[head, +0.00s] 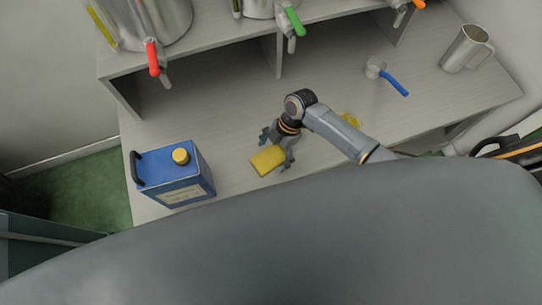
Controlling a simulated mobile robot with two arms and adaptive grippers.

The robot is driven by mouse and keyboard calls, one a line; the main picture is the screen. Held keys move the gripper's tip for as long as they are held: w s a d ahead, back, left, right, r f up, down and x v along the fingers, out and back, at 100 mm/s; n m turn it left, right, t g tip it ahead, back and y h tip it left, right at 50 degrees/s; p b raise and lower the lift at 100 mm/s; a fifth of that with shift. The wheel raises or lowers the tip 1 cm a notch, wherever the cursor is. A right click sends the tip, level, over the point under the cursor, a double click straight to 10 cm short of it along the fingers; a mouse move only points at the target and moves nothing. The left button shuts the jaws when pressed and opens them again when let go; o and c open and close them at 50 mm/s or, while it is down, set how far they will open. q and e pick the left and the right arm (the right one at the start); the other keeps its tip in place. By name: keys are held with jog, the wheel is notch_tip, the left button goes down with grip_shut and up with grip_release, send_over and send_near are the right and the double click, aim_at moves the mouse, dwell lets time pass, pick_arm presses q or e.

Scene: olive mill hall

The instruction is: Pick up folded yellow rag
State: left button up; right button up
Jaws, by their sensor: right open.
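The folded yellow rag (268,159) lies on the pale wooden bench top (230,117), near its front edge. My right gripper (277,150) is open above the rag, with one finger at its far left side and the other at its right side. I cannot tell whether the fingers touch it. Part of the rag's right end is hidden by the gripper. Another yellow thing (350,119) shows partly behind my right forearm; its shape is hidden. My left gripper is not in view.
A blue canister (180,177) with a yellow cap stands left of the rag. Metal tanks with a red-handled tap (153,60) and green-handled tap (293,20) stand on a raised shelf behind.

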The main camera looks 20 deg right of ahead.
jog(key=c, duration=1.2)
jog(key=shift+c, duration=0.2)
jog(key=shift+r, duration=0.25)
notch_tip(320, 180, up, 2)
jog(key=shift+r, duration=0.2)
jog(key=s+d+r, duration=0.9)
jog(key=d+r, duration=0.1)
jog(key=shift+s, duration=0.35)
